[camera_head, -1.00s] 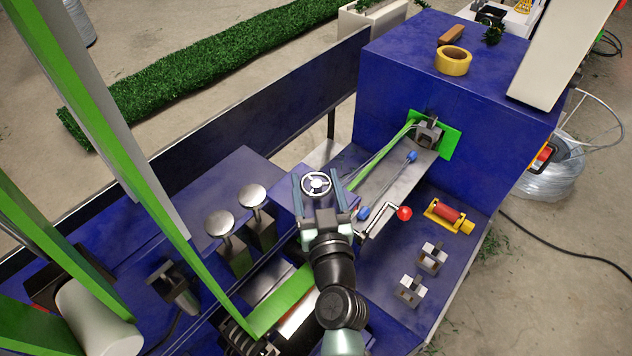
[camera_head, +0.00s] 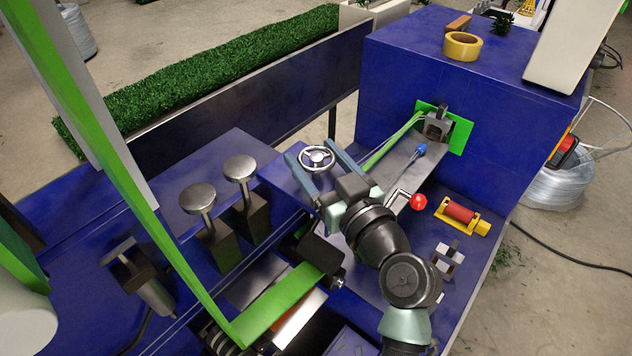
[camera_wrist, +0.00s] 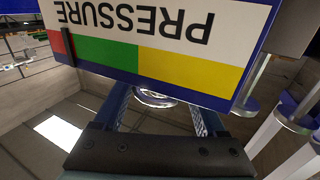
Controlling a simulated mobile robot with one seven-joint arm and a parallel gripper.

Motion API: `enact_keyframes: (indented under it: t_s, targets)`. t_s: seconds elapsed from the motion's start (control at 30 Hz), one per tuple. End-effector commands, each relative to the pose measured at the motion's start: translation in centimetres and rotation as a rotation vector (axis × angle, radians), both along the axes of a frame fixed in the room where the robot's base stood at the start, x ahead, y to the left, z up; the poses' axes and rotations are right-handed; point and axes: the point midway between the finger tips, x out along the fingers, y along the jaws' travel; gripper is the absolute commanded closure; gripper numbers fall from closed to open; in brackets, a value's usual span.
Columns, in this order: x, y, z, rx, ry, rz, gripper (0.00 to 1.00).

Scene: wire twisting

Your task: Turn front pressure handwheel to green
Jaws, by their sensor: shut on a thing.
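The handwheel (camera_head: 317,153) is a small silver spoked wheel on a blue block in the head view. It also shows in the wrist view (camera_wrist: 155,98), partly hidden below the pressure sign. My gripper (camera_head: 314,162) has its two fingers on either side of the wheel and is shut on it. In the wrist view the fingers flank the wheel. The pressure sign (camera_wrist: 165,25) appears upside down, with red, green (camera_wrist: 110,55) and yellow bands. A dark upright pointer (camera_wrist: 66,46) sits on the red band, near the green edge.
Two round silver knobs (camera_head: 199,197) stand left of the wheel. A crank with a red ball (camera_head: 418,202) and a blue-tipped lever (camera_head: 419,150) are to the right. A tall blue cabinet (camera_head: 440,95) rises behind. Green bars cross the left side.

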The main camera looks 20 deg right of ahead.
Motion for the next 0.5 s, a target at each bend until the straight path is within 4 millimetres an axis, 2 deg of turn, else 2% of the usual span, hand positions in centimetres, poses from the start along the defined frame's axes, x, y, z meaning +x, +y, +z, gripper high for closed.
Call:
enact_keyframes:
  t_s: [0.03,0.5]
  targets:
    - [0.04,-0.2,-0.77,-0.003,-0.007,0.027,0.82]
    - [0.05,-0.14,-0.57,-0.004,-0.005,0.383,0.82]
